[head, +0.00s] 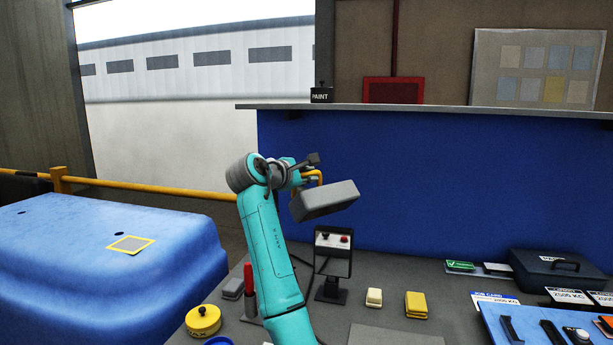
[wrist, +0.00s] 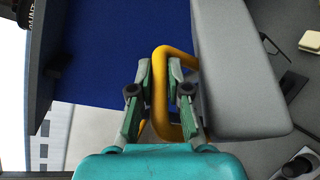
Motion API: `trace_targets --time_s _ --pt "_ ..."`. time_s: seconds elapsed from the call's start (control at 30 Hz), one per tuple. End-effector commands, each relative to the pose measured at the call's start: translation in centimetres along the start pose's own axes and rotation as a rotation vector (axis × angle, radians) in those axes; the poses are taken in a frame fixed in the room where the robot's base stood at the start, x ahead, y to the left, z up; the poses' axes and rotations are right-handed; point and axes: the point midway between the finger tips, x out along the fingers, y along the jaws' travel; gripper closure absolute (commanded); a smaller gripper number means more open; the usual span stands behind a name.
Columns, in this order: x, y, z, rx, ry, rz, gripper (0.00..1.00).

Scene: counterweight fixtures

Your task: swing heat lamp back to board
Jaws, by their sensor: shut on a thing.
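The heat lamp is a grey box-shaped head (head: 325,201) with a yellow handle (head: 319,174). It hangs tilted in the air above the bench, in front of the blue board (head: 420,190). My gripper (head: 308,168) is at the handle, on the lamp's upper left. In the wrist view my gripper (wrist: 161,72) has its fingers on both sides of the yellow handle loop (wrist: 158,108), shut on it. The grey lamp head (wrist: 235,75) lies just right of the fingers there. The lamp's support is hidden or cannot be made out.
A yellow tin (head: 203,320), cream block (head: 374,297) and yellow block (head: 416,305) lie nearby. A blue body panel (head: 90,250) with a yellow-framed grey patch (head: 131,245) is at left.

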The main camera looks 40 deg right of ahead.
Motion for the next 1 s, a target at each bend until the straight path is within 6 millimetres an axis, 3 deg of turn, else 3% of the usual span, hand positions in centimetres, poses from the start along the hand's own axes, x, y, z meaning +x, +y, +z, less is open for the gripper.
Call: trace_targets --time_s 0.27,0.6,1.0 --pt "3.2 -0.4 1.9 -0.023 0.095 0.058 1.0" --pt "10.1 -0.2 4.3 -0.078 0.304 0.187 1.0" --pt "16.4 1.1 5.0 -0.13 0.506 0.31 1.0"
